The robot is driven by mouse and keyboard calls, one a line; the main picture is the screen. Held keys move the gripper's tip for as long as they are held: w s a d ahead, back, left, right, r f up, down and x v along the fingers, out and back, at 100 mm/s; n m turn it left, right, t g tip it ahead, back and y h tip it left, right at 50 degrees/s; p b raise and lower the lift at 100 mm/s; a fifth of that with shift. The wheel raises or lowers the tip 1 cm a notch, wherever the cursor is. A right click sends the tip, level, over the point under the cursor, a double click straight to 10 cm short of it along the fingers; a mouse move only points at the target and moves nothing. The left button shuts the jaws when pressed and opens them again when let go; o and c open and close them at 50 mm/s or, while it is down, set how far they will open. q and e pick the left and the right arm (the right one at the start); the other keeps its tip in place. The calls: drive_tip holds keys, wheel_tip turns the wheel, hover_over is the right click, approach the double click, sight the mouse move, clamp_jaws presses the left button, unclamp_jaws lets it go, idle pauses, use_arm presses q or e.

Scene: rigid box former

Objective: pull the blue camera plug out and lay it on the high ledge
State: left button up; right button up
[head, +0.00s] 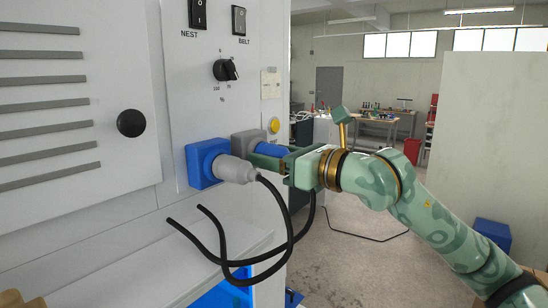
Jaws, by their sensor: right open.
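The blue plug (271,149) sits in a grey socket (246,142) on the machine's front panel, partly hidden by my right gripper. My right gripper (264,161) is open, its fingers pointing left toward the panel at the plug. One finger shows in front of the plug's lower side; I cannot tell whether it touches. A white ledge (165,272) juts out below the sockets; I cannot tell whether it is the high ledge. My left gripper is not in view.
A grey plug (238,170) with a black cable sits in a blue socket (203,164) just left of my right gripper. Black cables (285,250) loop over and beside the ledge. A knob (225,70) and switches are above. Open floor lies right.

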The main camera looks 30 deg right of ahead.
clamp_jaws()
drive_tip(key=shift+s+d+f+b, duration=0.1)
drive_tip(key=shift+s+b, duration=0.1)
drive_tip(key=shift+b, duration=0.3)
drive_tip(key=shift+b+v, duration=0.65)
drive_tip(key=shift+v, duration=0.35)
drive_tip(key=shift+s+d+b, duration=0.1)
drive_tip(key=shift+s+b, duration=0.15)
drive_tip(key=shift+b, duration=0.2)
drive_tip(key=shift+b+v, duration=1.5)
